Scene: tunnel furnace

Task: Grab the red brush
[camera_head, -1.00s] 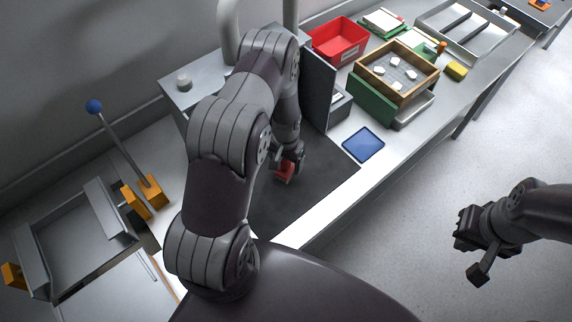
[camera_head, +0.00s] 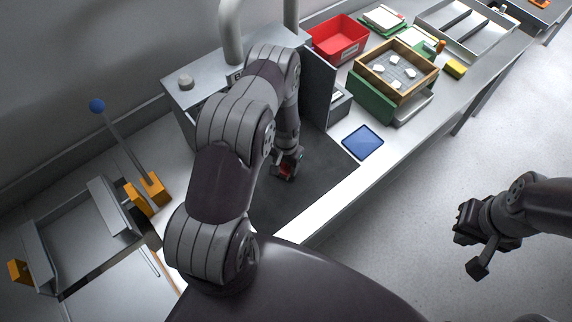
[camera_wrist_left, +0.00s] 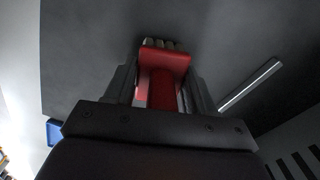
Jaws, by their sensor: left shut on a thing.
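The red brush (camera_head: 286,170) is between the fingers of my left gripper (camera_head: 287,165) over the dark mat in the head view. The left wrist view shows the red brush (camera_wrist_left: 163,82) close up, with pale bristles at its far end. The fingers of my left gripper (camera_wrist_left: 162,95) are on both sides of it, shut on it. I cannot tell whether the brush touches the mat. My right gripper (camera_head: 479,245) is over the floor at the right, with its fingers apart and nothing between them.
A grey upright panel (camera_head: 319,88) stands behind. A red bin (camera_head: 338,40) and a wooden-framed box (camera_head: 428,75) are further back. A blue-knobbed lever (camera_head: 122,138) stands at left.

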